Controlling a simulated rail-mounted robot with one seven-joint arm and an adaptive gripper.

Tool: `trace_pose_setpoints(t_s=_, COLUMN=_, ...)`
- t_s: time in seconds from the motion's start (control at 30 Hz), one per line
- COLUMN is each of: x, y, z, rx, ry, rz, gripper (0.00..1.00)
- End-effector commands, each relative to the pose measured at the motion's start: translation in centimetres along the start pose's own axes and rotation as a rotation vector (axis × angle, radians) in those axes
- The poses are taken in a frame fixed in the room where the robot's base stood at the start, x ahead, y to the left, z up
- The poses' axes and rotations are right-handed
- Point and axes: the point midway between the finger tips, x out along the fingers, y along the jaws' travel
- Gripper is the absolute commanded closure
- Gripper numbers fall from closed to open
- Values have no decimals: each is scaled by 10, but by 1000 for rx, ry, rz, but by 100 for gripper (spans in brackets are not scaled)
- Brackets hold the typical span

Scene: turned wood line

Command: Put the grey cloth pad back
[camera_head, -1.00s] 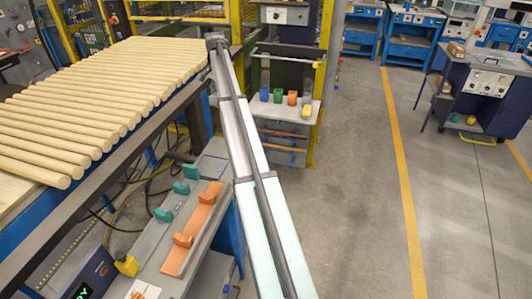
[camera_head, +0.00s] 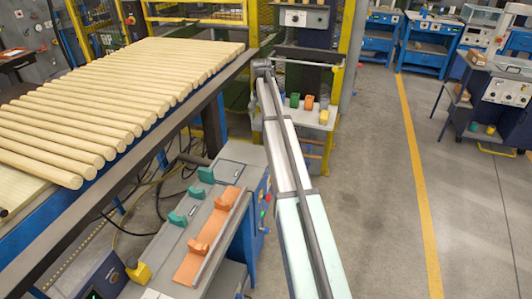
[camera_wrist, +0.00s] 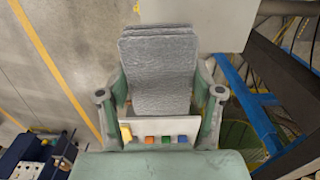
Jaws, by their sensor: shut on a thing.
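The grey cloth pad (camera_wrist: 160,75) fills the middle of the wrist view, with a slightly offset band along its top edge. My gripper (camera_wrist: 161,96) has a green finger on each side of the pad and is shut on it. In the head view my arm reaches away from the camera, and its far end is beside the end of the rod table. The pad and the fingers cannot be made out there.
A small pale shelf (camera_head: 322,119) with several coloured blocks shows beyond my arm; it also appears below the pad in the wrist view (camera_wrist: 180,126). The rod table (camera_head: 190,115) and a bench with an orange cradle (camera_head: 212,235) are left. Open floor (camera_head: 385,190) lies right.

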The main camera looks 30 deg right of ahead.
Motion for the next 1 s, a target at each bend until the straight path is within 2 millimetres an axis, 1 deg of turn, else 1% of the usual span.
trace_pose_setpoints(t_s=0.03, x=12, y=1, z=1, rx=1, ry=-3, rz=2, gripper=67)
trace_pose_setpoints(t_s=0.2, x=53, y=1, z=1, rx=2, ry=-3, rz=1, gripper=67)
trace_pose_setpoints(t_s=0.4, x=97, y=1, z=0, rx=3, ry=-2, rz=1, gripper=67)
trace_pose_setpoints(t_s=0.53, x=114, y=1, z=0, rx=3, ry=-1, rz=0, gripper=67)
trace_pose_setpoints(t_s=0.77, x=127, y=1, z=0, rx=3, ry=-1, rz=0, gripper=67)
trace_pose_setpoints(t_s=1.0, x=157, y=1, z=0, rx=3, ry=-1, rz=1, gripper=67)
